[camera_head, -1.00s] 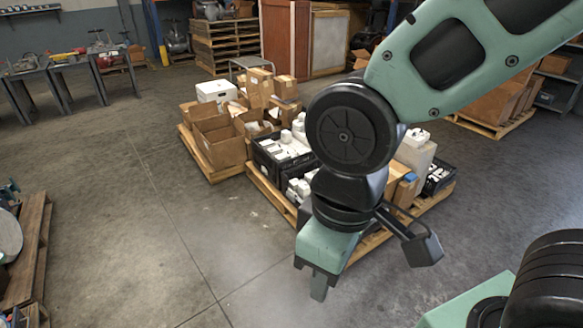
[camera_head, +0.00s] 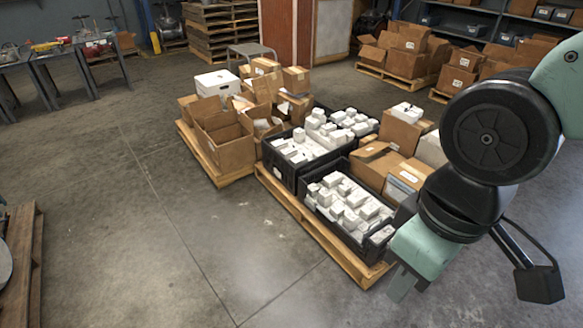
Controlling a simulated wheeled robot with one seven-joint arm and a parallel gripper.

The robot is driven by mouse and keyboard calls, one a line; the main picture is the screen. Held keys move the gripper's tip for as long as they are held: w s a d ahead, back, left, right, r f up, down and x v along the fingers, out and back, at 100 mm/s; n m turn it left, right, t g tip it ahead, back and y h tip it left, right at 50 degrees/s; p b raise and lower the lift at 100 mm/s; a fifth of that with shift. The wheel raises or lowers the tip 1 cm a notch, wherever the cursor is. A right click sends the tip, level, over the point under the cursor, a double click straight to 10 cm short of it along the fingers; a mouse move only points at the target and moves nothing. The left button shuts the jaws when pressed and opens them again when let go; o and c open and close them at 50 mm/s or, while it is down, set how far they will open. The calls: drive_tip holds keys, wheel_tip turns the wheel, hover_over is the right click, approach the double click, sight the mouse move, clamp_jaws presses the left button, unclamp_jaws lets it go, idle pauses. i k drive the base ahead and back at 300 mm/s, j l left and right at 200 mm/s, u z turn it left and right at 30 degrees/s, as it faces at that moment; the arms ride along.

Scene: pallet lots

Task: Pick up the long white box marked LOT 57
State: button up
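I cannot read a LOT 57 mark on any box from here. Many small white boxes fill a front black crate (camera_head: 352,241) and a black crate behind it (camera_head: 280,172), both on the middle pallet (camera_head: 305,217). A larger white box (camera_head: 217,83) stands on the left pallet. A small white box (camera_head: 407,112) lies on top of a cardboard box. My gripper (camera_head: 410,284) points down just in front of the front crate's right corner, and nothing shows in it. Its fingers are small and seen at an angle, so its opening is unclear. My arm hides the right part of the middle pallet.
Open cardboard boxes (camera_head: 224,142) crowd the left pallet. Cardboard boxes (camera_head: 376,166) stand behind the front crate. Another wooden pallet (camera_head: 22,262) lies at the left edge. The concrete floor (camera_head: 150,230) between the pallets is clear.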

sight(330, 181)
drive_tip(key=i+j, duration=0.15)
drive_tip(key=j, duration=0.2)
drive_tip(key=i+j+z, duration=0.1)
drive_tip(key=j, duration=0.3)
drive_tip(key=i+j, duration=0.15)
drive_tip(key=j, duration=0.2)
drive_tip(key=i+j, duration=0.15)
drive_tip(key=j, duration=0.25)
drive_tip(key=i+j+z, duration=0.1)
drive_tip(key=j, duration=0.25)
drive_tip(key=i+j, duration=0.1)
drive_tip(key=j, duration=0.3)
drive_tip(key=i+j+z, duration=0.1)
drive_tip(key=j, duration=0.25)
drive_tip(key=i+l+u, duration=0.25)
drive_tip(key=l, duration=1.3)
drive_tip(key=l+u, duration=0.25)
drive_tip(key=l, duration=1.35)
